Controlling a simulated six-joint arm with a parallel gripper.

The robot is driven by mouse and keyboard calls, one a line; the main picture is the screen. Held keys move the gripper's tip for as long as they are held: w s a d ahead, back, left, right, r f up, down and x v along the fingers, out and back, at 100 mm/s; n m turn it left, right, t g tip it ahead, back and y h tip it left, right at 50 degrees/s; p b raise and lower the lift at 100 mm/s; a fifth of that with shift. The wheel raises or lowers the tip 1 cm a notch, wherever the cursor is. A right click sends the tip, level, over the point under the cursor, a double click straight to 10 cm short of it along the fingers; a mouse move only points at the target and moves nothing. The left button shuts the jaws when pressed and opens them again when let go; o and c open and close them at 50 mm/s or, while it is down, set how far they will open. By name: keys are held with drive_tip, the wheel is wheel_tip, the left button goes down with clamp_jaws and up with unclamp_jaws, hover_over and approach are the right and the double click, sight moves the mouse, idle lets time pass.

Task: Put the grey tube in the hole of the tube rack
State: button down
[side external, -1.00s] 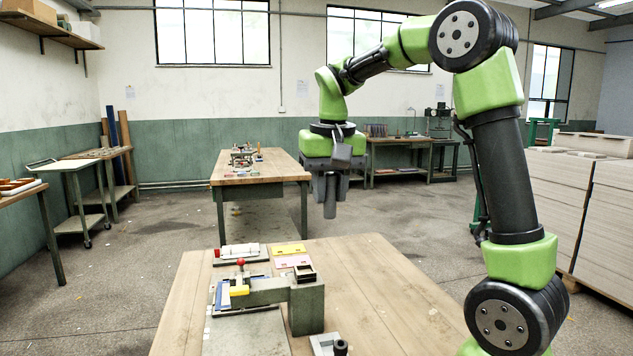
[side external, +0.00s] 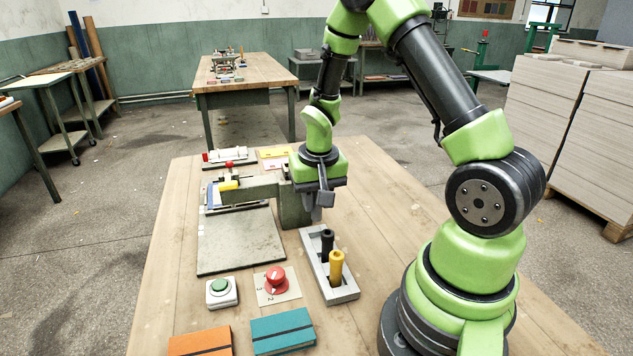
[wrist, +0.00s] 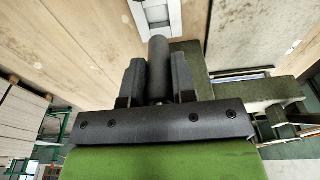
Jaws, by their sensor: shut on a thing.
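The grey tube (wrist: 158,68) is dark grey and stands out between the two fingers of my gripper (wrist: 157,85) in the wrist view. The fingers are shut on it. In the side view my gripper (side external: 316,208) points down above the table, just behind the far end of the tube rack (side external: 345,293); the tube is hard to tell from the fingers there. The rack is a long light-grey block holding a black tube (side external: 327,243) and a yellow tube (side external: 336,268). Part of the rack (wrist: 174,20) shows beyond the grey tube's end in the wrist view. Its free hole is not clear.
A grey machine (side external: 292,203) with a flat plate (side external: 240,240) stands left of my gripper. A green button (side external: 219,287), a red knob (side external: 276,280), an orange book (side external: 200,342) and a teal book (side external: 282,331) lie nearer the front.

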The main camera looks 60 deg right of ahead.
sight(317, 219)
drive_tip(key=shift+f, duration=1.85)
drive_tip(key=shift+f, duration=1)
idle(1.0)
drive_tip(key=c, duration=0.8)
unclamp_jaws()
drive_tip(key=shift+c, duration=0.2)
drive_tip(key=shift+r, duration=0.1)
drive_tip(key=r, duration=0.6)
drive_tip(key=s+a+r, duration=0.1)
drive_tip(key=r, duration=0.2)
drive_tip(key=shift+r, duration=0.35)
